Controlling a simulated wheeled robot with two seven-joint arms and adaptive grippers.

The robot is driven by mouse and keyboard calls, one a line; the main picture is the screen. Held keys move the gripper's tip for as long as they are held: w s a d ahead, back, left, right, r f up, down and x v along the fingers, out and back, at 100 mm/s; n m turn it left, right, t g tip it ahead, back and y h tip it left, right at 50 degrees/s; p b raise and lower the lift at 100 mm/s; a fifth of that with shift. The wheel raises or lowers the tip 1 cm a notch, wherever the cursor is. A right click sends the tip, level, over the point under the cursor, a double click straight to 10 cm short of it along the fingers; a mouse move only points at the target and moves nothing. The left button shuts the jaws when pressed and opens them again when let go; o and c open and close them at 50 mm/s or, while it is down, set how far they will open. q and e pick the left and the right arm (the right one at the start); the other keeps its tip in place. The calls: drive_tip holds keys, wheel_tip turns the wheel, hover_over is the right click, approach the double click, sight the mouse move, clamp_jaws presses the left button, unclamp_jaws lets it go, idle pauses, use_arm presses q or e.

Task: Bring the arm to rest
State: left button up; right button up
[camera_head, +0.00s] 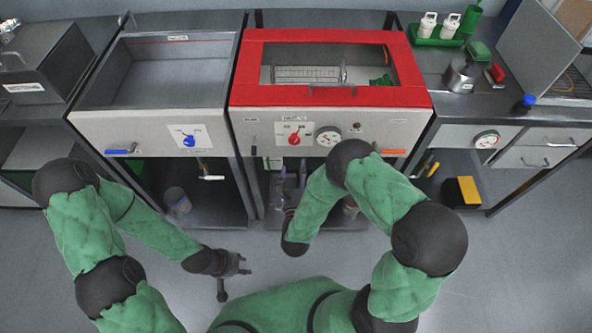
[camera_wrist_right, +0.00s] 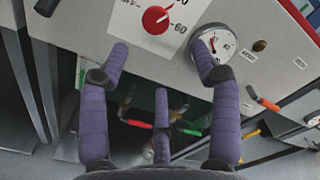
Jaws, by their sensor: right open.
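My right gripper (camera_head: 290,183) hangs low in front of the red-framed machine, partly hidden by my right arm. In the right wrist view its purple fingers (camera_wrist_right: 160,62) are spread apart with nothing between them. They point toward the machine's front panel, near the red dial (camera_wrist_right: 157,19) and the round gauge (camera_wrist_right: 213,44); I cannot tell how far off the panel is. My left gripper (camera_head: 236,264) is dark and hangs over the grey floor, well back from the benches. Nothing shows in it, but I cannot tell whether it is open or shut.
The machine with the red frame (camera_head: 245,72) stands in the middle, beside an open grey basin (camera_head: 115,85). A right-hand bench holds a green tray (camera_head: 437,41) with white bottles and a metal cup (camera_head: 460,76). A yellow-and-black box (camera_head: 462,192) sits below. Floor space around me is clear.

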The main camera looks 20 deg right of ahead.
idle(0.3)
wheel_tip(320, 180, down, 13)
drive_tip(key=s+a+n+g+y, duration=0.25)
drive_tip(key=n+g+y, duration=0.25)
drive_tip(key=n+g, duration=0.5)
drive_tip(key=s+a+f+n+g+y, duration=0.1)
drive_tip(key=s+n+g+y, duration=0.1)
drive_tip(key=s+n, duration=0.5)
drive_tip(key=s+a+f+n+g+y, duration=0.1)
drive_tip(key=s+n+g, duration=0.4)
drive_tip(key=s, duration=0.5)
drive_tip(key=f+n+y, duration=0.1)
drive_tip(key=n, duration=0.1)
drive_tip(key=shift+s+a+n, duration=0.2)
drive_tip(key=shift+s+n, duration=0.05)
drive_tip(key=shift+n, duration=0.15)
